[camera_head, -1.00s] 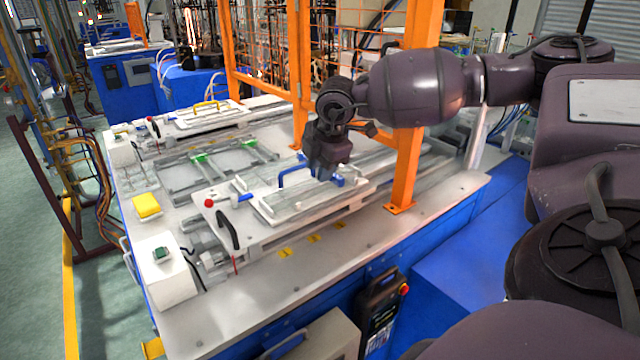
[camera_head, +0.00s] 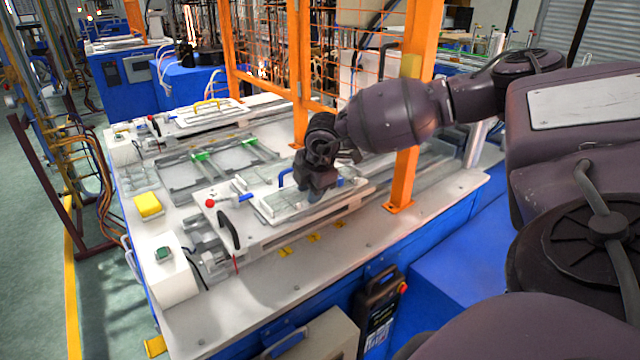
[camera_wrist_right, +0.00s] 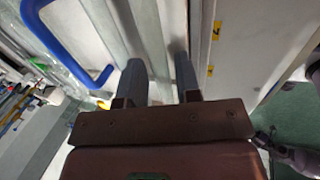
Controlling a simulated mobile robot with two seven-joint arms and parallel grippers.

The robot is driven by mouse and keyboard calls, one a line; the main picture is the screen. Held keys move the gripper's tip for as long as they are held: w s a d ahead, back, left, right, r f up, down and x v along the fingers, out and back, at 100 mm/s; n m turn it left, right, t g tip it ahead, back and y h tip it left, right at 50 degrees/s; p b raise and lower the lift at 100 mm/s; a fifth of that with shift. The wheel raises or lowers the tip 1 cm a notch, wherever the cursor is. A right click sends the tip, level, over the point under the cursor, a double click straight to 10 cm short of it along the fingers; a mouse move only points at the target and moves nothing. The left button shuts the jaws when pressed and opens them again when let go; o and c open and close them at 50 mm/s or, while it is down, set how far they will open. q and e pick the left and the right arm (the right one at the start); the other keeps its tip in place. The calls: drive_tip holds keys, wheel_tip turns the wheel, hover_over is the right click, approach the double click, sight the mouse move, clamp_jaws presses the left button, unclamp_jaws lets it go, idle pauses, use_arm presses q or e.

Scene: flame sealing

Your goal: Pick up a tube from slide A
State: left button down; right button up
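The near slide (camera_head: 280,203), a pale plate with a blue handle (camera_head: 282,178), lies on the white worktop. Which slide is A is not marked legibly. My right gripper (camera_head: 313,195) is low over its right part, pointing down, just right of the handle. In the right wrist view, the two fingers of my right gripper (camera_wrist_right: 160,72) are apart, with pale lengthwise strips of the slide (camera_wrist_right: 143,30) between and beyond them. The blue handle (camera_wrist_right: 98,77) is to their left. I cannot make out a separate tube between the fingers. My left gripper is not in view.
An orange post (camera_head: 405,165) stands close to the right of my right gripper. A frame with green clips (camera_head: 205,158) and a slide with a yellow handle (camera_head: 212,104) lie farther back. A yellow block (camera_head: 148,205) and a white button box (camera_head: 168,268) are at the left.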

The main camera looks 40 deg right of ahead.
clamp_jaws()
drive_tip(key=shift+r, duration=0.1)
